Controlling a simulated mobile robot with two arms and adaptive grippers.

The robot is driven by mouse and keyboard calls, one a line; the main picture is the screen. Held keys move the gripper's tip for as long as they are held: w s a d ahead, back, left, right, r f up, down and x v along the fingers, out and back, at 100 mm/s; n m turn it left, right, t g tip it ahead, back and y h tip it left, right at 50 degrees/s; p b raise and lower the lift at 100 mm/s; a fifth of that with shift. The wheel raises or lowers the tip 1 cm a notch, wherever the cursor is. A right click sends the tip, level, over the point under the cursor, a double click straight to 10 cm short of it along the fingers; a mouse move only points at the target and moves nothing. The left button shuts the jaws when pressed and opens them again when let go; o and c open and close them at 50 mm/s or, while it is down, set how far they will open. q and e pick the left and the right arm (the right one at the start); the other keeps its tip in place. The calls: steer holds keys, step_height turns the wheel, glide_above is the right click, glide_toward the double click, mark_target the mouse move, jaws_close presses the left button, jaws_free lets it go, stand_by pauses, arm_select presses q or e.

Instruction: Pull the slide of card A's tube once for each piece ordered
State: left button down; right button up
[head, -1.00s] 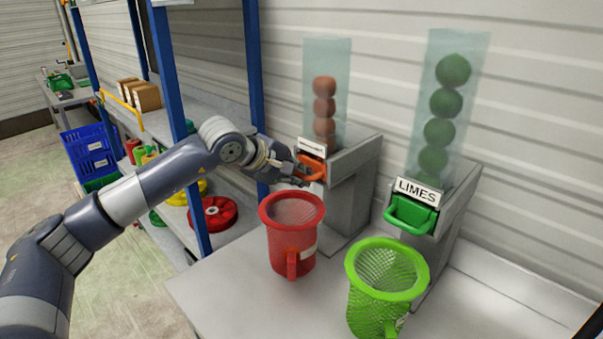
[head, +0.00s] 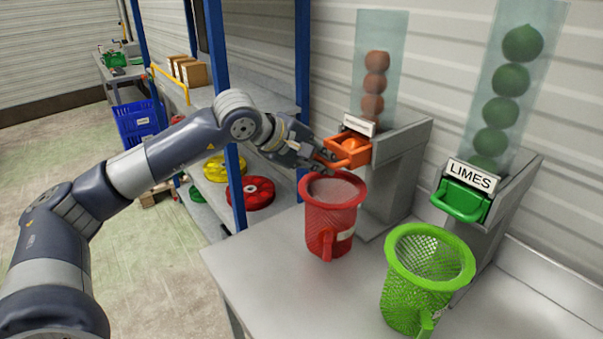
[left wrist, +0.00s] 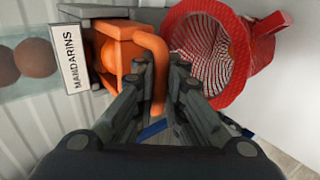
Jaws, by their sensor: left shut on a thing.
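The mandarin tube (head: 399,50) is clear and holds several orange-brown balls. Its label (left wrist: 73,57) reads MANDARINS in the left wrist view. Its orange slide (head: 361,156) stands drawn out below the label, with an orange ball (head: 352,141) in it. My left gripper (head: 332,164) is shut on the slide's handle, which shows between the fingers in the left wrist view (left wrist: 154,45). The limes tube (head: 548,50) holds several green balls, and its green slide (head: 461,201) is pushed in. Card A does not show. My right gripper is out of view.
A red mesh basket (head: 334,220) stands on the table below the mandarin slide, close to my fingers. A green mesh basket (head: 430,261) stands below the limes slide. A shelf with blue posts (head: 302,62) is behind my left arm. The table's front left (head: 270,270) is clear.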

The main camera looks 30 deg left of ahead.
mark_target(335, 146)
arm_select(q)
steer(key=s+b, duration=0.1)
steer(key=s+a, duration=0.1)
steer(key=s, duration=0.1)
steer(key=s+b, duration=0.1)
steer(key=shift+s+a+r+b, duration=0.15)
steer(key=shift+a+r+b, duration=0.1)
steer(key=shift+a+b, duration=0.1)
stand_by(0.6)
steer(key=shift+w+d+r+p, duration=0.1)
steer(key=shift+w+d+p, duration=0.4)
steer(key=shift+w, duration=0.7)
steer(key=shift+w+d+r+p, duration=0.1)
steer(key=shift+w+d+p, duration=0.15)
steer(key=shift+w+p, duration=0.65)
steer(key=shift+w+d+p, duration=0.3)
steer(key=shift+w+d, duration=0.1)
steer(key=shift+w, duration=1.05)
steer(key=shift+w+d+p, duration=0.25)
steer(key=shift+w, duration=0.45)
steer(key=shift+w+d+p, duration=0.2)
steer(key=shift+w+d, duration=0.05)
steer(key=shift+w, duration=0.45)
steer(key=shift+w+f, duration=0.1)
steer(key=shift+f, duration=0.05)
